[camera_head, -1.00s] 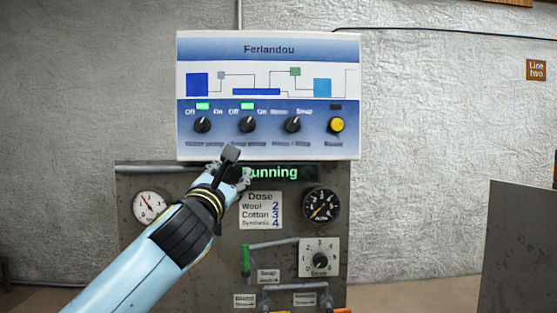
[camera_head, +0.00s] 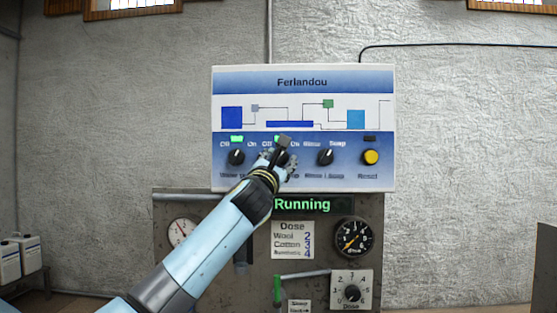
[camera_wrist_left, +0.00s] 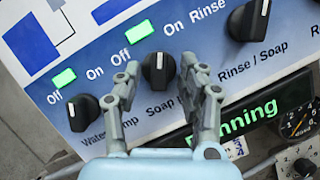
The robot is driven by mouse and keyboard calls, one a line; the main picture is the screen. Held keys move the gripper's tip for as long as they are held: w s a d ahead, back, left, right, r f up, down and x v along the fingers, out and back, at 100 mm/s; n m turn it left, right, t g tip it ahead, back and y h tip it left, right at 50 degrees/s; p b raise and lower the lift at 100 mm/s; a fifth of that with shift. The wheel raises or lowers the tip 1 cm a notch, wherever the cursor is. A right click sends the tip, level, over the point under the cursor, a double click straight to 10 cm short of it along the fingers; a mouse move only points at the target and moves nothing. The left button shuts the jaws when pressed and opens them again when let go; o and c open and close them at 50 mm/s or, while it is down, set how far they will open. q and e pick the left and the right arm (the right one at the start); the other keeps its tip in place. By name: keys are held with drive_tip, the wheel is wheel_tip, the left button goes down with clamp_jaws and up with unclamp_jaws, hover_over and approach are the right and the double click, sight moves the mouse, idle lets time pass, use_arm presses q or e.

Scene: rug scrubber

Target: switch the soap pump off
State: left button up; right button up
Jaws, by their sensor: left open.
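The soap pump knob (camera_wrist_left: 158,70) is black, with a white mark turned toward On. The green lamp (camera_wrist_left: 140,32) above it is lit. My left gripper (camera_wrist_left: 161,66) is open, its fingers on either side of this knob; I cannot tell whether they touch it. My right gripper is not in view.
The water pump knob (camera_head: 237,157) is to the left, under another lit lamp. The Rinse / Soap knob (camera_head: 326,156) and yellow Reset button (camera_head: 371,157) are to the right. Below, a display (camera_head: 303,204) reads "Running". Gauges and pipes sit lower.

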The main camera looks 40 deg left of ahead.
use_arm(q)
clamp_jaws()
idle(0.4)
drive_tip(key=n+y+b, duration=0.1)
drive_tip(key=n+b, duration=0.1)
drive_tip(key=shift+f+n+b, duration=0.15)
drive_tip(key=shift+n+b, duration=0.15)
drive_tip(key=n+y+b, duration=0.1)
drive_tip(key=n, duration=0.1)
drive_tip(key=n+y+b, duration=0.1)
drive_tip(key=n+b, duration=0.1)
drive_tip(key=n, duration=0.1)
drive_tip(key=shift+d+g+y+b, duration=0.15)
drive_tip(key=shift+g+y+b, duration=0.15)
drive_tip(key=shift+g+y, duration=0.1)
drive_tip(key=n+g+y+b, duration=0.1)
drive_tip(key=n, duration=0.1)
drive_tip(key=n+y+b, duration=0.1)
drive_tip(key=n, duration=0.2)
drive_tip(key=shift+w+d+g, duration=0.1)
drive_tip(key=shift+g, duration=0.3)
drive_tip(key=shift+d+r+n+g+y+b, duration=0.1)
drive_tip(key=shift+n+g+y+b, duration=0.4)
drive_tip(key=shift+n, duration=0.65)
drive_tip(key=shift+r+n+g+y+b, duration=0.1)
drive_tip(key=shift+n+g+y+b, duration=0.35)
drive_tip(key=shift+n, duration=1)
